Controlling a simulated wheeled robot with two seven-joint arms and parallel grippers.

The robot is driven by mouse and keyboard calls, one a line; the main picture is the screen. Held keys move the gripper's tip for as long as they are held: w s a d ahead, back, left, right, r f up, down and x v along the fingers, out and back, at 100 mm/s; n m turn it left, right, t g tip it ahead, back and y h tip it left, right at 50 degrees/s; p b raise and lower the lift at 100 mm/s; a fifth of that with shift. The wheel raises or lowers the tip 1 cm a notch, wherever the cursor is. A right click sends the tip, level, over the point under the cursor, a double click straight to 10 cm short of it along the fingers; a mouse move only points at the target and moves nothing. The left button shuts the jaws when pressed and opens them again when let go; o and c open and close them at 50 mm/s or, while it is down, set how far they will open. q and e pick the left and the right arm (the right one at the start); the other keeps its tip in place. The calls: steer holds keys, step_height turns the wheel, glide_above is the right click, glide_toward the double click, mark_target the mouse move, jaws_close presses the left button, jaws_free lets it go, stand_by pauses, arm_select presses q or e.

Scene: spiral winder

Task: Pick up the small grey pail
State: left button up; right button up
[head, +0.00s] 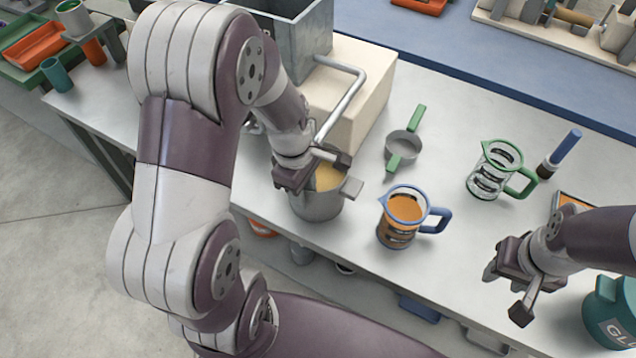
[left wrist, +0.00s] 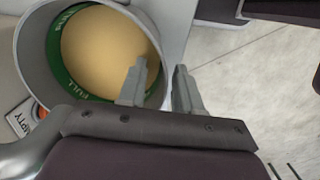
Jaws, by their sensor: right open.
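The small grey pail (head: 318,207) stands near the front edge of the bench, holding tan material almost to its rim. In the left wrist view the pail (left wrist: 33,62) shows a green inner band marked FULL. My left gripper (head: 318,172) is over the pail's rim; in the left wrist view its two fingers (left wrist: 162,88) straddle the wall, one inside and one outside. They look apart, with a gap beside the wall. The pail's far side is partly hidden by my gripper in the head view. My right gripper (head: 505,292) is open and empty at the right.
A blue-handled jug (head: 395,236) with orange content stands just right of the pail. A green-handled jug (head: 488,180) and a green-handled strainer (head: 402,146) are farther back. A cream block (head: 372,95) with a grey pipe (head: 343,100) is close behind the pail. A teal container (head: 606,318) stands front right.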

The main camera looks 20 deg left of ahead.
arm_select(q)
steer(key=shift+d+f, duration=0.1)
steer(key=shift+f, duration=0.85)
jaws_close()
stand_by(0.6)
